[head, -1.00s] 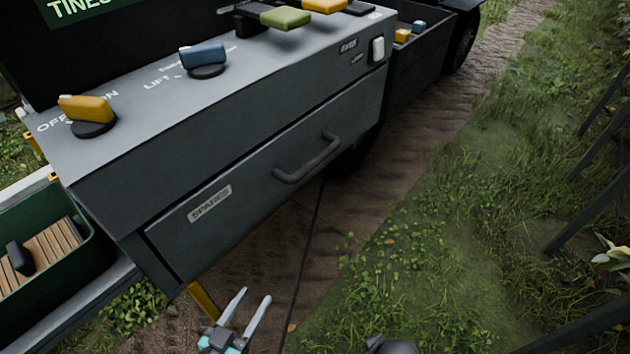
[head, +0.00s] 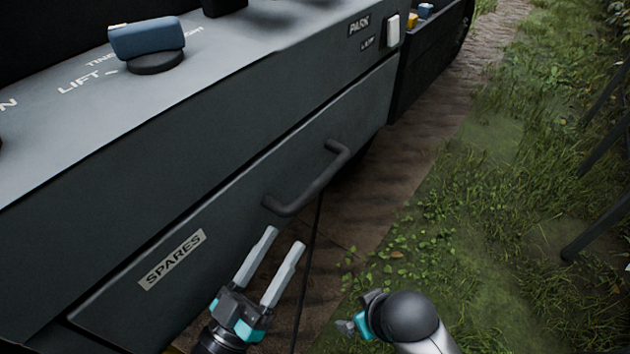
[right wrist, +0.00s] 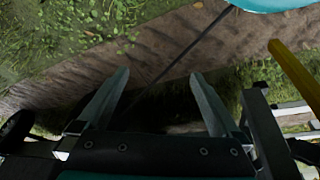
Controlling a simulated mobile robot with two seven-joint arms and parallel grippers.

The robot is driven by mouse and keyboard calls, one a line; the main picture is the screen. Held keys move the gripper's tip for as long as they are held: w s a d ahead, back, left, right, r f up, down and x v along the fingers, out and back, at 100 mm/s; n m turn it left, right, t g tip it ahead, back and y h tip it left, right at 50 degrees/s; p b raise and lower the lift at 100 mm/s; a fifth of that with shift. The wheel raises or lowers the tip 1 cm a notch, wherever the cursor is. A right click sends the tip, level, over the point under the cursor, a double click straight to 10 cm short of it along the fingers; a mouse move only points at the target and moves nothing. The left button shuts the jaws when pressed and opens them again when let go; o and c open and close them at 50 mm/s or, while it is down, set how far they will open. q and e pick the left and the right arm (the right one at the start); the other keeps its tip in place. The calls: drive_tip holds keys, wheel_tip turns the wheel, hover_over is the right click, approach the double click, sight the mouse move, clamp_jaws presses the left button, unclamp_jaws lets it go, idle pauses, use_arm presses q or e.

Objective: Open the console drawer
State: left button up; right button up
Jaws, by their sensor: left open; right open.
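The console drawer (head: 215,225) is a dark grey front labelled SPARES, and it looks shut. Its dark bar handle (head: 308,184) sits towards the drawer's right side. My left gripper (head: 281,250) is open and empty, with its fingertips pointing up just below the handle's left end and apart from it in the picture. My right gripper (head: 350,327) is at the bottom of the head view, seen partly behind its own wrist. In the right wrist view the right gripper (right wrist: 160,85) is open, with nothing between its fingers.
On the console top is a blue lever knob (head: 147,40) by the LIFT label. A white switch (head: 393,30) is at the console's right corner. A dark bin (head: 430,60) stands beyond it. Grass and a dirt track lie to the right, with dark posts at the edge.

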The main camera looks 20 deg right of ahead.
sight(316, 187)
use_arm(q)
drive_tip(key=b+x, duration=0.2)
drive_tip(key=x, duration=0.8)
drive_tip(key=shift+w+d, duration=0.1)
drive_tip(key=shift+x, duration=0.8)
use_arm(e)
drive_tip(key=shift+t, duration=0.5)
drive_tip(key=shift+r, duration=2.7)
use_arm(q)
drive_tip(key=shift+c, duration=0.2)
clamp_jaws()
